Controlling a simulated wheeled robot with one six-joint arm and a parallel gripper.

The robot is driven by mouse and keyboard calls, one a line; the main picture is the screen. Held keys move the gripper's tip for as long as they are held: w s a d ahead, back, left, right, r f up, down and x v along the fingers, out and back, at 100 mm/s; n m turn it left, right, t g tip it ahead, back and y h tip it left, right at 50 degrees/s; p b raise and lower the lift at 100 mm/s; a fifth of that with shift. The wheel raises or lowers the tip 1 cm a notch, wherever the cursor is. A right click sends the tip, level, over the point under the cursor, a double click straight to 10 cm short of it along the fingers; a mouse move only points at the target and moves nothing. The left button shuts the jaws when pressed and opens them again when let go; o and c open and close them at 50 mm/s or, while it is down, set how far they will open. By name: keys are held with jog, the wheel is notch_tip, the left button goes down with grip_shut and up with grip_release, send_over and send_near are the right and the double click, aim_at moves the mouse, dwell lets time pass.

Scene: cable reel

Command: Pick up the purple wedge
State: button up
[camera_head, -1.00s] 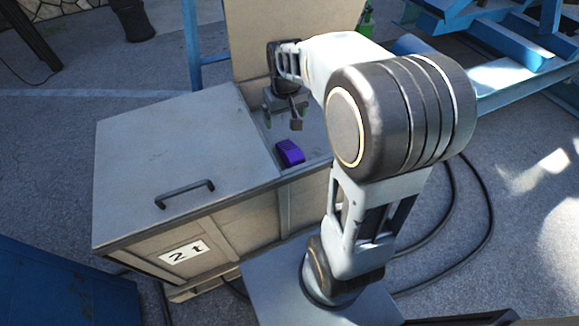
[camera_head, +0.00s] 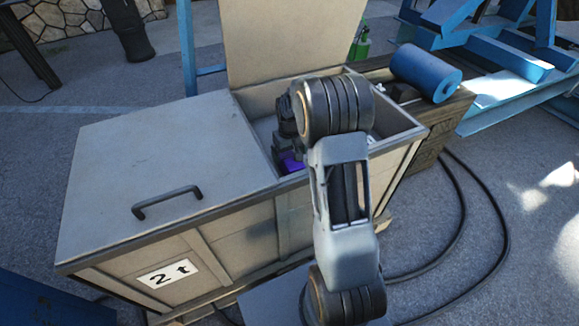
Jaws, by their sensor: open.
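The purple wedge (camera_head: 291,163) lies in the open right part of the grey chest (camera_head: 150,150), close to the divider and the front wall. Only part of it shows, as my arm covers the rest. My gripper (camera_head: 284,148) is over the wedge, pointing down. Its fingertips are mostly hidden, so whether they touch the wedge cannot be seen.
The chest's left part has a closed lid with a dark handle (camera_head: 167,201). A raised lid (camera_head: 290,40) stands behind the open part. A blue cylinder (camera_head: 426,72) lies on a wooden box at right. A black cable (camera_head: 490,215) loops on the floor.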

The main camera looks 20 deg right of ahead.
jog(key=shift+f+b, duration=1)
jog(key=shift+f, duration=1.8)
jog(key=shift+r, duration=0.1)
jog(key=c, duration=1.4)
